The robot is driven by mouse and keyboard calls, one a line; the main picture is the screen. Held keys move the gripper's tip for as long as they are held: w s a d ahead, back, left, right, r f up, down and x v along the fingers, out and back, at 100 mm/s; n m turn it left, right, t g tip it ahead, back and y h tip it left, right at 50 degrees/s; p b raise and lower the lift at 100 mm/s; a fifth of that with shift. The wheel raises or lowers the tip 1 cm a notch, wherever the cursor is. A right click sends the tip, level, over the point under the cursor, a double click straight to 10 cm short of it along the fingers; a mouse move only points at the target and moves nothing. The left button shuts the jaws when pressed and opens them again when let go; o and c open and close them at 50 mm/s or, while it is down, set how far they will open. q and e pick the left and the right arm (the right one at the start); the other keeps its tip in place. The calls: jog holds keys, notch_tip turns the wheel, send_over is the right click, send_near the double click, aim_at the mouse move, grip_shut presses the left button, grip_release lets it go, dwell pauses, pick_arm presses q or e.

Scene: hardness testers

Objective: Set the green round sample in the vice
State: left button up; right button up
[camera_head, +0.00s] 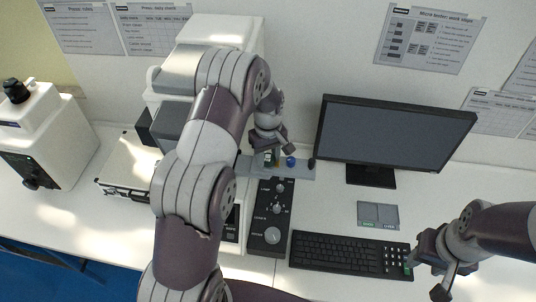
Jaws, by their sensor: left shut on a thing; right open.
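My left gripper (269,151) points down over the left part of the grey sample mat (298,174). It is shut on a small piece between its fingertips, taken to be the green round sample; the fingers hide most of it and its colour is hard to make out. A blue round sample (291,161) stands on the mat just right of the gripper, and a dark one (311,164) stands further right. My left arm covers much of the white tester (220,32), and I cannot make out the vice. My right gripper (425,281) is open and empty beside the keyboard's right end.
A control box (270,215) with knobs stands in front of the mat. A monitor (392,130), a keyboard (345,254) and a small grey tray (379,215) are to its right. Another white instrument (50,135) stands at far left. The bench right of the grey tray is clear.

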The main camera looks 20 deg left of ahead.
pick_arm(q)
jog(key=shift+f, duration=0.1)
jog(key=o, duration=1.1)
jog(key=shift+o, duration=0.2)
notch_tip(320, 180, up, 7)
jog(key=b, duration=0.4)
jog(key=shift+r, duration=0.2)
notch_tip(320, 180, up, 5)
jog(key=p, duration=0.4)
jog(key=shift+r, duration=0.2)
jog(key=shift+f, duration=0.15)
jog(key=s+d+f+m+b, duration=0.3)
jog(key=s+f+m+b, duration=0.2)
jog(key=s+f+b, duration=0.4)
jog(key=s+d+f+m+t+b, duration=0.1)
jog(key=s+d+f+m+b, duration=0.2)
jog(key=s+f+b, duration=0.6)
jog(key=shift+s+f+m, duration=0.75)
jog(key=shift+s+m, duration=0.15)
jog(key=shift+s, duration=0.35)
